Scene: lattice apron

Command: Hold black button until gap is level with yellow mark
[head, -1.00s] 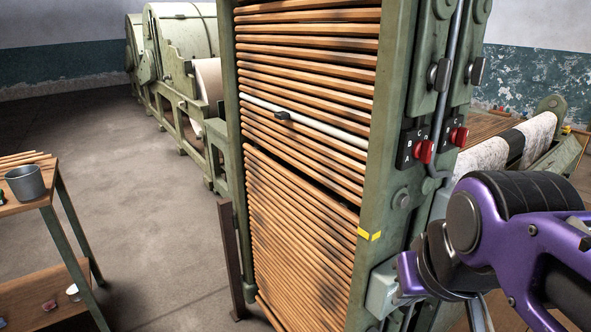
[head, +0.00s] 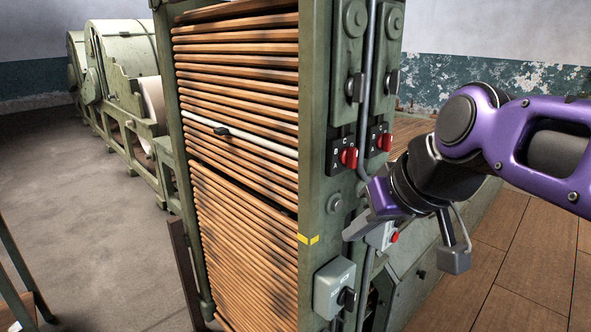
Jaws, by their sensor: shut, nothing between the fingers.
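The lattice of wooden slats (head: 248,210) fills the tall green frame in the head view. A dark gap (head: 270,201) crosses it on a slant; its right end is a little above the yellow mark (head: 308,240) on the green post. A grey control box (head: 333,286) is on the post below the mark, with a black button (head: 347,299) on its right side. My gripper (head: 354,232) is shut and empty, above the box and apart from the button. Its fingers are seen edge-on, partly against the post.
A second small box with a red button (head: 394,237) is just behind my gripper. Red switches (head: 348,158) and a grey conduit (head: 367,90) are above on the post. A white rod (head: 255,143) crosses the slats. Open floor lies left.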

